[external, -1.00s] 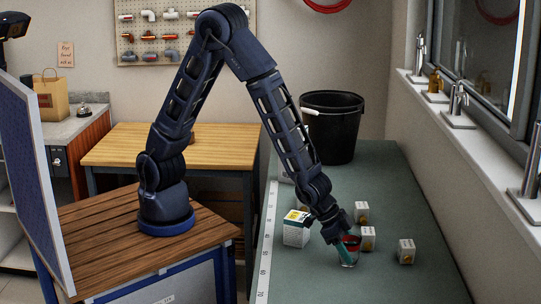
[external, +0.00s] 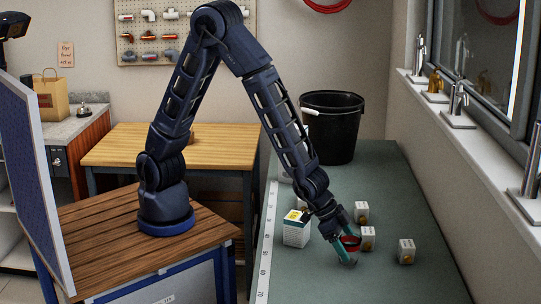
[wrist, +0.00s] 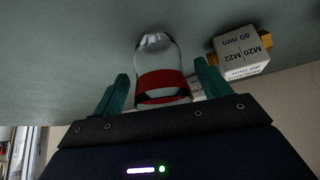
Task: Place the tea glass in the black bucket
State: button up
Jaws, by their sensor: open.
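The tea glass, clear with a red band (wrist: 162,82), stands between the fingers of my gripper (wrist: 161,72) in the wrist view. The teal fingers are open, one on each side of the glass, with a gap still showing at the left. In the external view my gripper (external: 347,251) points down at the green table, and its fingers partly hide the glass, whose red rim (external: 351,242) shows. The black bucket (external: 333,140) stands upright at the far end of the same table, with a pale handle grip. Its inside is mostly hidden.
A white box with a yellow-green label (external: 296,231) stands left of my gripper. Small white and tan boxes stand close by, one behind (external: 361,212), one just right (external: 368,239) and one farther right (external: 406,251). The table's front is clear. A windowsill with taps (external: 458,119) runs along the right.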

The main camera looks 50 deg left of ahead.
jog(key=v, duration=1)
jog(key=shift+a, duration=0.2)
jog(key=shift+s+r, duration=0.1)
jog(key=shift+r, duration=0.05)
jog(key=w+a+r+n+y, duration=0.15)
jog(key=w+a+r, duration=0.3)
jog(key=a, duration=0.45)
jog(key=w+a+r+n+t, duration=0.1)
jog(key=w+a+r+n, duration=0.3)
jog(key=a, duration=0.5)
jog(key=w+a+r+n+y, duration=0.1)
jog(key=w+a+r, duration=0.45)
jog(key=a, duration=0.45)
jog(key=s+a+r+n+y, duration=0.1)
jog(key=s+a+r+n, duration=0.1)
jog(key=a, duration=0.6)
jog(key=s+a+r+n+y, duration=0.1)
jog(key=s+a+r+n, duration=0.1)
jog(key=s+a, duration=0.3)
jog(key=s+a+r+n+y, duration=0.1)
jog(key=s+a+r+n, duration=0.1)
jog(key=a, duration=0.9)
jog(key=shift+s+a+r+t, duration=0.3)
jog(key=shift+s+a+r, duration=0.15)
jog(key=shift+s, duration=0.75)
jog(key=shift+o, duration=0.6)
jog(key=shift+s+a, duration=0.15)
jog(key=shift+s, duration=0.1)
